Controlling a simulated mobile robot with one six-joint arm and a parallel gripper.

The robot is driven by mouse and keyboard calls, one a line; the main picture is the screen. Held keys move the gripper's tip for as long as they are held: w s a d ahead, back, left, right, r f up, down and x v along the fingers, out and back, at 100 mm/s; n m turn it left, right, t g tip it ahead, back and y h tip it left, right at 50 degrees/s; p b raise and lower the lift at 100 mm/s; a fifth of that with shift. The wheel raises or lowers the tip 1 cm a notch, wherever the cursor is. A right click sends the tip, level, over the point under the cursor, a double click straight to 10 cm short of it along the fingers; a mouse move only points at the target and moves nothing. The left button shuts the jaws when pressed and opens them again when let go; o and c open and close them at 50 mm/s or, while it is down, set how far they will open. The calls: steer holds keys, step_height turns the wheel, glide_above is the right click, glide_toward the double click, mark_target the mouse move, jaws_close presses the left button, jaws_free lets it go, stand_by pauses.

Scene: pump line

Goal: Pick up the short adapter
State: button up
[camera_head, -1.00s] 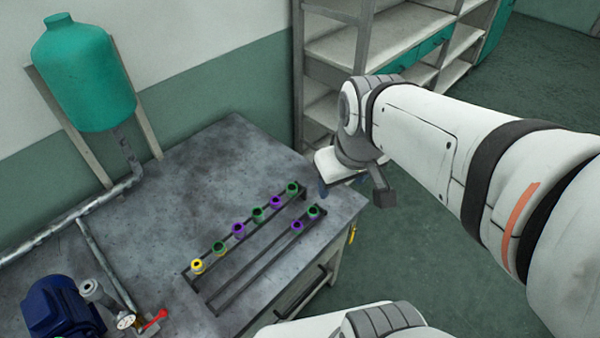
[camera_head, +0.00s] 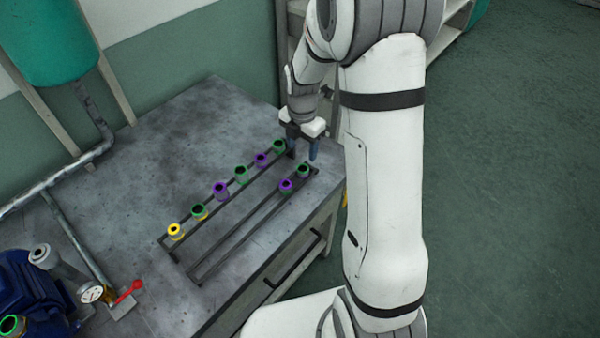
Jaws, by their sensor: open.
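My gripper (camera_head: 304,151) points down with its fingers apart and empty, above the right end of the adapter rack (camera_head: 256,227) on the grey bench. The rack's back row holds several small ring-topped fittings: a yellow one (camera_head: 176,232), green ones such as the far-right one (camera_head: 278,146), and purple ones such as the one left of it (camera_head: 261,160). The front row holds a purple fitting (camera_head: 286,186) and a green fitting (camera_head: 303,171) near its right end. The green front fitting is just below my fingers in the picture. I cannot tell which fitting is the short adapter.
A blue pump motor (camera_head: 30,295), a gauge (camera_head: 91,294) and a red-handled valve (camera_head: 130,290) stand at the lower left. Pipes run along the left. The bench (camera_head: 180,125) is clear behind the rack. Shelves stand behind.

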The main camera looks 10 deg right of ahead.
mark_target(303, 168)
steer(key=f, duration=0.7)
steer(key=shift+s+f, duration=0.2)
steer(key=shift+s, duration=0.1)
steer(key=c, duration=1.1)
